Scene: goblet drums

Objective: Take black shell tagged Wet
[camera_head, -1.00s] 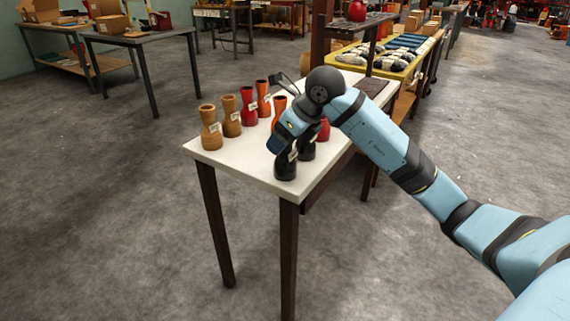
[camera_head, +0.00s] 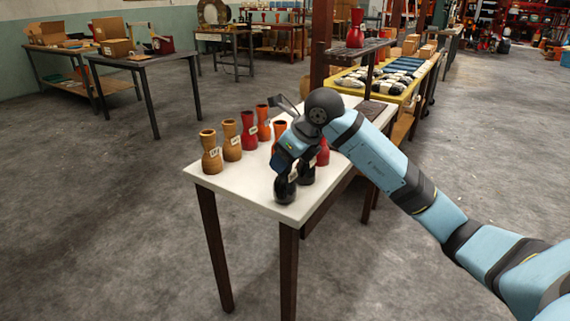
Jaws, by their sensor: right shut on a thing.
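A black goblet drum shell (camera_head: 285,190) is at the near corner of the white table (camera_head: 235,190), upright or nearly so. A small pale tag shows near its top, but its writing is too small to read. My right gripper (camera_head: 289,165) comes down over this shell from above and is shut on it; the fingers are mostly hidden. I cannot tell whether the shell's base touches the table. A second black shell (camera_head: 307,175) stands just behind it, partly covered by my arm. My left gripper is not in view.
Two tan shells (camera_head: 210,155), red shells (camera_head: 249,132) and orange shells (camera_head: 263,125) stand close by on the table, several with tags. Another red shell (camera_head: 323,154) is beside my wrist. A dark post (camera_head: 320,50) rises behind. The table's front left is bare.

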